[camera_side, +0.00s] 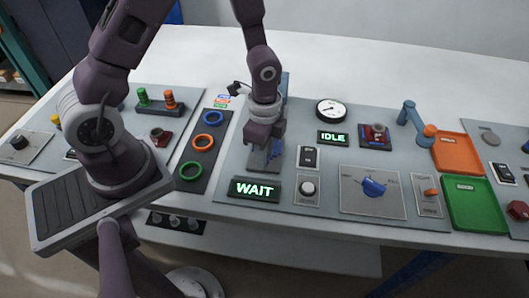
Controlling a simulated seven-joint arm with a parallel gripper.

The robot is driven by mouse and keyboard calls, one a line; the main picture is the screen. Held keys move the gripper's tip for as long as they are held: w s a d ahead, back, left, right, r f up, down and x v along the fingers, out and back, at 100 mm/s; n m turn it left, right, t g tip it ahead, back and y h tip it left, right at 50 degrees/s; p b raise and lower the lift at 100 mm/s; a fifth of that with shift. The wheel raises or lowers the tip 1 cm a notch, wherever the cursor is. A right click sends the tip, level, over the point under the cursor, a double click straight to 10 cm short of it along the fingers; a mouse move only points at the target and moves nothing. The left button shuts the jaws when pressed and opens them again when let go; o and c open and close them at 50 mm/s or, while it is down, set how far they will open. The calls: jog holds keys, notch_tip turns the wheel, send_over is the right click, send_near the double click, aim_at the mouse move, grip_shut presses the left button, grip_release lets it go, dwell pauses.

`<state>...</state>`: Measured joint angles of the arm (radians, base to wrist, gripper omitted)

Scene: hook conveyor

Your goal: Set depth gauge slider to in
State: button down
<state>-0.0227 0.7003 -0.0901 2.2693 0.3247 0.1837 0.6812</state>
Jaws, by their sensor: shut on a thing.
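My gripper (265,146) points down over a narrow upright strip on the grey panel, behind the WAIT display. Its fingers are shut on a small blue part (276,150), which appears to be the depth gauge slider. Only a bit of the blue shows beside the fingers; the rest is hidden. The strip, or gauge track (258,166), shows just in front of the gripper. More of it runs back behind my wrist. The slider's exact position along the track and any in or out marks cannot be read.
The green-lit WAIT display (254,189) stands just in front of the gripper. To the right are a black switch (308,157), a round gauge (331,110), an IDLE display (333,138) and a blue dial (374,187). Coloured rings (203,143) lie to the left.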

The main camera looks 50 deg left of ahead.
jog(key=w+a, duration=0.6)
jog(key=shift+w+a, duration=0.25)
jog(key=shift+w, duration=0.1)
jog(key=c, duration=1.2)
grip_release()
jog(key=shift+s, duration=0.1)
notch_tip(320, 180, up, 7)
jog(key=shift+r, duration=0.1)
